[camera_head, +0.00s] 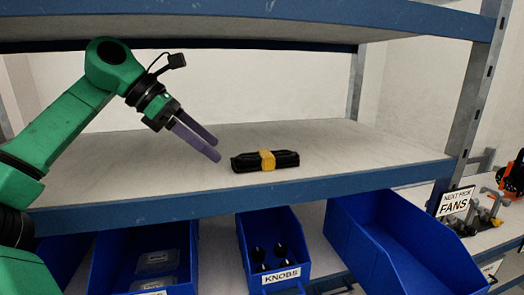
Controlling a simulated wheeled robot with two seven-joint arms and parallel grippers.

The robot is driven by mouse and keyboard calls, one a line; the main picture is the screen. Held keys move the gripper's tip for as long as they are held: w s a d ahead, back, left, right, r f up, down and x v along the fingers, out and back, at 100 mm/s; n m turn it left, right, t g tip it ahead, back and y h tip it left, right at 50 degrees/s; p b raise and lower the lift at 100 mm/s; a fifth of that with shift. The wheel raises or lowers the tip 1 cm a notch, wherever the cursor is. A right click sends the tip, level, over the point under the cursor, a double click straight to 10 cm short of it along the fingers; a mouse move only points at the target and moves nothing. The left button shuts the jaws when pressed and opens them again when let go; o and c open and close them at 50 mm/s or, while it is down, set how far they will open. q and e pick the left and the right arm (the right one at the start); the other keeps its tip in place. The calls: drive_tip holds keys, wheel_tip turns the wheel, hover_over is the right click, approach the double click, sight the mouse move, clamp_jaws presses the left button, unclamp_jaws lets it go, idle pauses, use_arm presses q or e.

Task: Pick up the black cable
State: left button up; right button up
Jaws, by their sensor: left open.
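The black cable (284,158) is a dark bundle with a yellow band around its middle. It lies on the pale shelf (350,142), near the shelf's blue front edge. My left gripper (216,149) has two purple fingers, open and empty. Its fingertips are just left of the cable's left end and point down toward the right. They look slightly apart from the cable. My right gripper is not in view.
Another blue shelf beam (250,18) runs above my arm. Blue bins stand below, one labelled KNOBS (282,276). A FANS sign (455,201) stands by the upright (472,100) at right. The shelf right of the cable is clear.

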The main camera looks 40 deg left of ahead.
use_arm(q)
drive_tip(key=p, duration=0.4)
approach(266, 153)
drive_tip(key=x, duration=0.3)
drive_tip(key=shift+s+d+f, duration=0.2)
drive_tip(key=shift+d+f, duration=0.05)
drive_tip(key=shift+f, duration=0.05)
drive_tip(key=shift+w+f+p, duration=0.25)
drive_tip(key=shift+w+p, duration=0.25)
drive_tip(key=shift+w, duration=0.55)
drive_tip(key=x, duration=0.2)
drive_tip(key=p+x, duration=0.1)
drive_tip(key=x, duration=0.1)
drive_tip(key=shift+s+d+f, duration=0.1)
drive_tip(key=shift+d+f, duration=0.3)
drive_tip(key=shift+f, duration=0.15)
drive_tip(key=c, duration=1.2)
clamp_jaws()
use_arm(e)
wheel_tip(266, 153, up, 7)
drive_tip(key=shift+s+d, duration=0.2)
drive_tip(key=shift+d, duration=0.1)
